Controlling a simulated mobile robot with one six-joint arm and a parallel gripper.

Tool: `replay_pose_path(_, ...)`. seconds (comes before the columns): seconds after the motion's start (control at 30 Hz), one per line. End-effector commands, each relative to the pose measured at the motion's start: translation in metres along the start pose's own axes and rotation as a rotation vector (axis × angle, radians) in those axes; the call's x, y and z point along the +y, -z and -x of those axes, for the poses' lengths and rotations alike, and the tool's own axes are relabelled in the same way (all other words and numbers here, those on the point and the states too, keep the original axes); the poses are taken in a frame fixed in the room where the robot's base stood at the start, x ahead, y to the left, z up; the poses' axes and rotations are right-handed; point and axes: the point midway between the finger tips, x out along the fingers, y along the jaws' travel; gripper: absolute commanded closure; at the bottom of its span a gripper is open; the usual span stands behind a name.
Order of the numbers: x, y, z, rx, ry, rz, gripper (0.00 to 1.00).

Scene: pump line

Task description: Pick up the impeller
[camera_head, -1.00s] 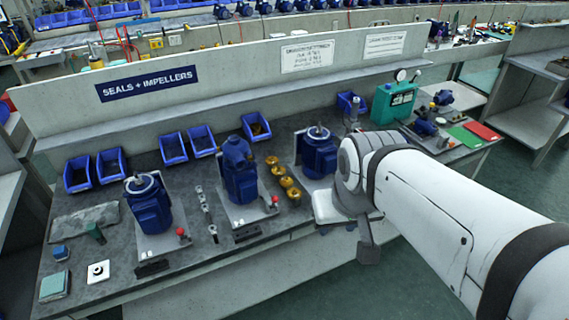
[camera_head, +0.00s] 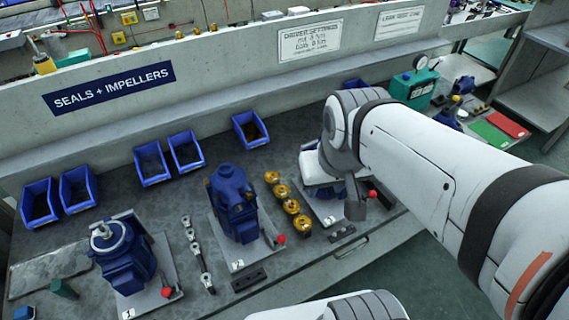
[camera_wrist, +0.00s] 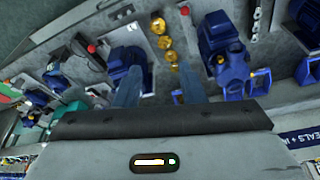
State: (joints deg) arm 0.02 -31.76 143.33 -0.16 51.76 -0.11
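Several brass impellers (camera_head: 291,206) stand in a short row on the grey bench, between the middle blue pump (camera_head: 232,203) and the pump partly hidden behind my arm. In the wrist view the impellers (camera_wrist: 164,42) lie beyond my fingers, in line with the gap between them. My gripper (camera_wrist: 160,76) is open, with two blue-grey fingers spread apart and nothing held between them. In the head view my wrist hangs right of the row; my fingertips cannot be made out there. The fingers look apart from the impellers.
A blue pump (camera_head: 122,255) stands at left, with loose shaft parts (camera_head: 197,253) beside it. Blue bins (camera_head: 152,163) line the back, below the SEALS + IMPELLERS sign (camera_head: 108,88). A teal box (camera_head: 414,86) and red mat (camera_head: 507,124) are at right.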

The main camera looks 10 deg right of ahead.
Motion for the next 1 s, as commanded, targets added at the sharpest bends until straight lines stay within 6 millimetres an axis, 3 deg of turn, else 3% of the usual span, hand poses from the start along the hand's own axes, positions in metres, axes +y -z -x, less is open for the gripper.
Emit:
replay_pose_path(0.3,0.000,0.000,0.000,0.001,0.000,0.000,0.64)
replay_pose_path(0.43,0.000,0.002,-0.004,-0.006,0.000,0.000,0.53)
replay_pose_path(0.57,0.005,0.012,-0.024,-0.032,-0.001,-0.005,0.42)
replay_pose_path(0.67,0.007,0.026,-0.053,-0.068,-0.002,-0.008,0.34)
replay_pose_path(0.83,0.009,0.049,-0.120,-0.137,-0.001,-0.007,0.21)
replay_pose_path(1.0,0.010,0.064,-0.193,-0.202,0.000,-0.007,0.21)
